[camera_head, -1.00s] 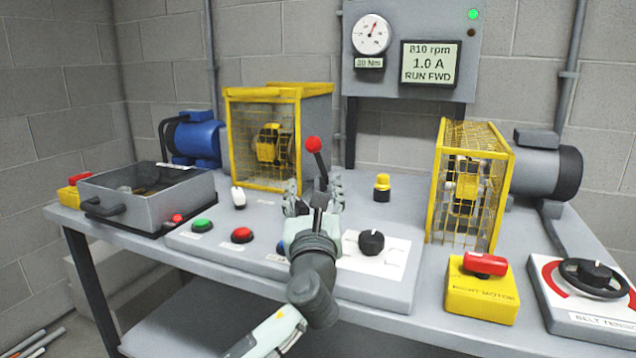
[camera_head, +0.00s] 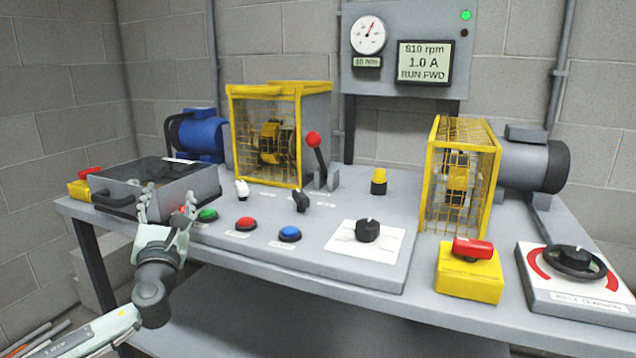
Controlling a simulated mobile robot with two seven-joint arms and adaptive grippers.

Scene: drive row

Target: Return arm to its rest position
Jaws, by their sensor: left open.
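My left gripper (camera_head: 163,206) is open and empty. It is in front of the grey drawer-like box (camera_head: 170,197) at the bench's left end, close to its front right corner and left of the green button (camera_head: 207,215). I cannot tell whether it touches the box. My left arm comes in from the lower left, past the bench's front edge. My right gripper does not show.
The control panel holds a red button (camera_head: 246,223), a blue button (camera_head: 290,234), a black knob (camera_head: 367,230) and a red-tipped lever (camera_head: 314,141). Yellow guards (camera_head: 461,180) stand behind. A yellow box with a red switch (camera_head: 470,272) and a handwheel (camera_head: 575,262) are at right.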

